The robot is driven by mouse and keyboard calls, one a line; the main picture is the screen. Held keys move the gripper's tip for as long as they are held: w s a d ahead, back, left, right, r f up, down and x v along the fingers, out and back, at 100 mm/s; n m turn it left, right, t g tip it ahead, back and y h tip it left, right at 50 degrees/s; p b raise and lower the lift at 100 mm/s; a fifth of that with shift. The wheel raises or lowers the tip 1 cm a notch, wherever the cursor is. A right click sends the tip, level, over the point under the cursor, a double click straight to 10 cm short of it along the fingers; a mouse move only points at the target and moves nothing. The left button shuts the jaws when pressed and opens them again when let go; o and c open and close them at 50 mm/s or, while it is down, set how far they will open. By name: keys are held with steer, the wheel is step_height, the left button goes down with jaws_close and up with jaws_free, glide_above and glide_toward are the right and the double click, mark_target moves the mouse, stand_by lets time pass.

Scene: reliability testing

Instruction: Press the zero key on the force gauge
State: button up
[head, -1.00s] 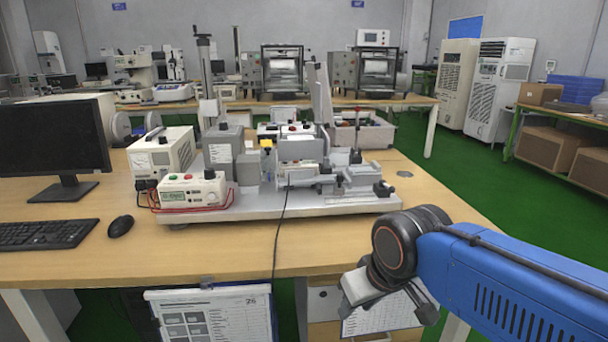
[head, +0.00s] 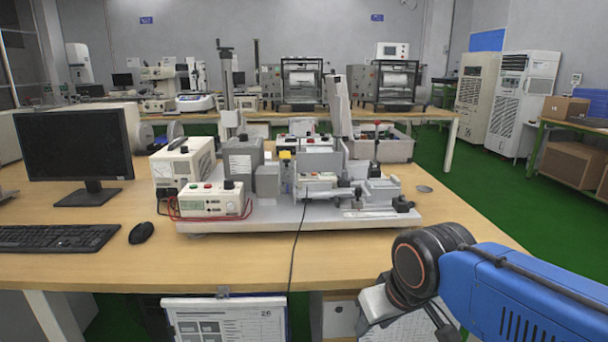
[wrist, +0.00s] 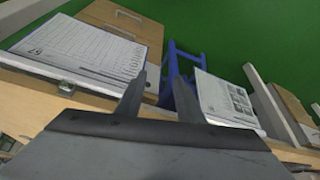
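A test rig on a grey base plate (head: 270,219) stands on the wooden bench. At its middle is a small pale unit (head: 317,180) with a red button and a black cable, possibly the force gauge; its keys are too small to make out. A white box with a display and coloured buttons (head: 210,201) sits at the rig's front left. My gripper (wrist: 162,86) is open and empty in the wrist view, its two fingers apart. In the head view it is low at the bench's front edge, partly hidden, well short of the rig.
A monitor (head: 75,148), keyboard (head: 55,238) and mouse (head: 141,232) are on the left of the bench. Clipboards with printed sheets hang at its front edge, one in the head view (head: 225,318). A black cable (head: 294,250) crosses the bench front. The right front of the bench is clear.

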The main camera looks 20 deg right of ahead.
jaws_close()
stand_by(1.6)
